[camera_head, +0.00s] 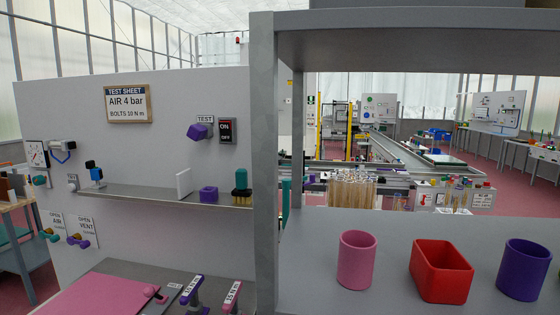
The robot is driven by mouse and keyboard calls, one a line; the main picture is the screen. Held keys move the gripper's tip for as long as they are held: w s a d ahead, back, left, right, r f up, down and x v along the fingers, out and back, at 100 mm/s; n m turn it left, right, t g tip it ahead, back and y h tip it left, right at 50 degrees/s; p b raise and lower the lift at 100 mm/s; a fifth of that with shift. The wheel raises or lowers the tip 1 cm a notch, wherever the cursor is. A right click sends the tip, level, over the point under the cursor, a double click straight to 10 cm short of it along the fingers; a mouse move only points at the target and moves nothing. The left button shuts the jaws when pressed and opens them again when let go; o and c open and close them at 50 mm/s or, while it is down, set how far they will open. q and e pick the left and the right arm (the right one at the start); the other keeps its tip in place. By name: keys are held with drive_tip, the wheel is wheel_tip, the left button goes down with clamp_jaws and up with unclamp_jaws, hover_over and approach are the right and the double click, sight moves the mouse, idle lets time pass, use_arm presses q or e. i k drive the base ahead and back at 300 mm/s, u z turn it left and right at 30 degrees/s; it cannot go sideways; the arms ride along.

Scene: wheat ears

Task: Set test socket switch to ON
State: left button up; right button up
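A dark switch box (228,131) with a grey frame is fixed to the upright grey panel, left of the grey post. It is marked ON in its upper part and OFF in its lower part. It is too small to tell which position it is in. A purple test socket (197,131) sits just left of the switch, under a small TEST label (205,119). Neither of my grippers is in view.
A narrow shelf (130,193) below the switch holds a purple block (208,194) and a dark brush-like item (241,187). A grey post (264,160) stands right of the switch. Pink, red and purple containers (357,259) stand on the right-hand surface.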

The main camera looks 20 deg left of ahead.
sight(225, 128)
drive_tip(key=z, duration=1)
drive_tip(key=k, duration=0.55)
drive_tip(key=u, duration=0.55)
